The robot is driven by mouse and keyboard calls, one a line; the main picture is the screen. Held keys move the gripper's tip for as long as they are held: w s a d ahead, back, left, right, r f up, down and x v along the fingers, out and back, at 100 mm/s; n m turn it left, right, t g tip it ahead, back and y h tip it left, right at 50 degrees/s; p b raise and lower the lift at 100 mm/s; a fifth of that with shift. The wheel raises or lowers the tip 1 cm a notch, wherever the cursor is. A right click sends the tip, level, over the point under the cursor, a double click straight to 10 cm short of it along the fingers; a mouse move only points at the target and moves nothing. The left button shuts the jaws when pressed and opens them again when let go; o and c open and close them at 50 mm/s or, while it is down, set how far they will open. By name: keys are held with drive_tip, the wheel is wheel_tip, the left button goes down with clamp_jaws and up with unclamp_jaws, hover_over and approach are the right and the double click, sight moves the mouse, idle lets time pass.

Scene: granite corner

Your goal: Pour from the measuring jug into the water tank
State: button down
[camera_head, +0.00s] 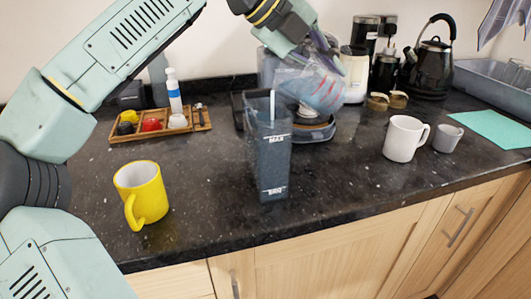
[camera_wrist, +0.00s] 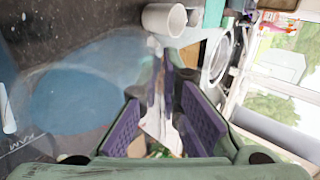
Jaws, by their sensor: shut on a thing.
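The measuring jug (camera_head: 322,88) is clear with red markings. It is held tilted in the air, above and to the right of the water tank. My gripper (camera_head: 318,48) is shut on it from above. In the wrist view the purple finger pads of my gripper (camera_wrist: 165,95) close at the jug's side, and the jug's clear wall (camera_wrist: 85,90) with a bluish round area fills the left. The water tank (camera_head: 268,155) is a tall, dark see-through container with a MAX mark, upright on the counter. I cannot tell the liquid level in either.
A yellow mug (camera_head: 141,194) stands at the left front. A wooden tray (camera_head: 160,123) with small items is at the back left. A dark appliance base (camera_head: 314,131) sits behind the tank. A white mug (camera_head: 404,138), grey cup (camera_head: 447,138) and black kettle (camera_head: 433,62) are at the right.

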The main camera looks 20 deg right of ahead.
drive_tip(key=shift+a+r+h+b, duration=0.35)
drive_tip(key=shift+r+h+b, duration=0.45)
drive_tip(key=shift+h+b, duration=0.25)
idle(1.7)
drive_tip(key=shift+a, duration=0.1)
